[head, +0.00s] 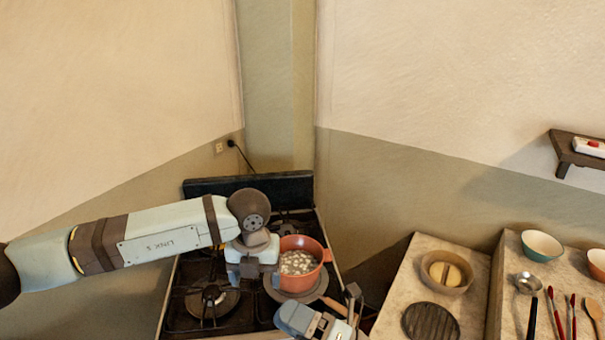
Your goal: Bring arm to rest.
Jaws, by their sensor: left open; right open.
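My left arm reaches in from the left across the stove. My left gripper (247,281) points down just left of the orange pot (299,285); its jaws are open, with the fingertips partly hard to make out. I cannot tell whether it touches the pot. My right gripper (346,308) is low in the picture, in front of and right of the pot, and is open with nothing seen between its fingers. The pot sits upright on the stove (178,318) and holds pale lumps.
A dark pan or lid (212,300) lies on the left burner. On the right counter (412,265) are a bowl (446,271) and a dark round grill plate (431,322). Further right are a teal bowl (541,245), a ladle (528,283) and other utensils. A wall shelf (560,150) juts out at right.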

